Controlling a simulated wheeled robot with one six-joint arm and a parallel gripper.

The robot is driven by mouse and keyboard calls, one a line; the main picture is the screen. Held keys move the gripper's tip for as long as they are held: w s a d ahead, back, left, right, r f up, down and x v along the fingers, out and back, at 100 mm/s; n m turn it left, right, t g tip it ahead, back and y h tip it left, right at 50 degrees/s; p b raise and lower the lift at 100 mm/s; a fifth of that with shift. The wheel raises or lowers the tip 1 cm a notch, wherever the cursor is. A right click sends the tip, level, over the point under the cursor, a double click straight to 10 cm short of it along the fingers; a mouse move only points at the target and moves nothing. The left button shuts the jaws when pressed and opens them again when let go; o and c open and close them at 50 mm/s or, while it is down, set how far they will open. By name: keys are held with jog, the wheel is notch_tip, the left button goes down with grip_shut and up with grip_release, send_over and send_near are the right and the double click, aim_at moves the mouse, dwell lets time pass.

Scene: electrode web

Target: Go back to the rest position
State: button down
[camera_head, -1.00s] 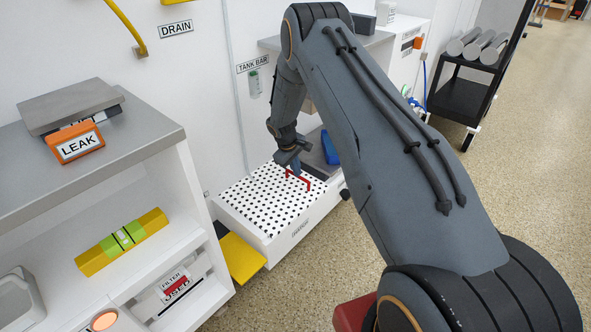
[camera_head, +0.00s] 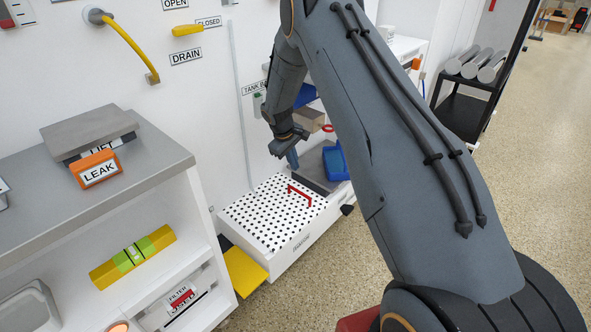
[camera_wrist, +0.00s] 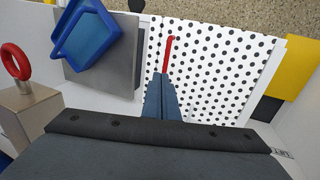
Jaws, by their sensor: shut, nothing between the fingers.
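My gripper (camera_head: 292,160) hangs from my arm above the white perforated panel (camera_head: 255,222) of the low box by the wall. It is shut and holds nothing. In the wrist view my gripper (camera_wrist: 160,95) points down toward the panel, and its fingers overlap the near end of the red handle (camera_wrist: 168,52). In the head view the red handle (camera_head: 302,190) stands on the panel, below and apart from the fingertips.
A yellow block (camera_head: 243,270) is at the panel's left. A white cabinet (camera_head: 215,262) stands at left, and a black cart (camera_head: 462,105) at back right. The floor at right is clear.

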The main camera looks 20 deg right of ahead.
jog(key=s+a+r+m+y, duration=0.2)
jog(key=s+a+r+m, duration=0.1)
jog(key=s+r, duration=1.05)
jog(key=s+a+r+m+y, duration=0.1)
jog(key=s+a+r+m, duration=0.15)
jog(key=s, duration=0.85)
jog(key=s+a+r+m, duration=0.1)
jog(key=s+r, duration=0.3)
jog(key=s, duration=0.6)
jog(key=s+a+r+n+g, duration=0.1)
jog(key=s+a+r+n, duration=0.15)
jog(key=s+a, duration=0.45)
jog(key=s+a+r+n+g, duration=0.1)
jog(key=s+a+n, duration=0.2)
jog(key=s+a, duration=0.5)
jog(key=d+r+m+p, duration=0.2)
jog(key=d+r+p, duration=0.5)
jog(key=r+p, duration=0.3)
jog(key=w+d+r+m+p, duration=0.1)
jog(key=d+r+m+p, duration=0.2)
jog(key=d+r+p, duration=0.5)
notch_tip(320, 180, up, 3)
jog(key=p, duration=0.7)
jog(key=shift+w, duration=0.25)
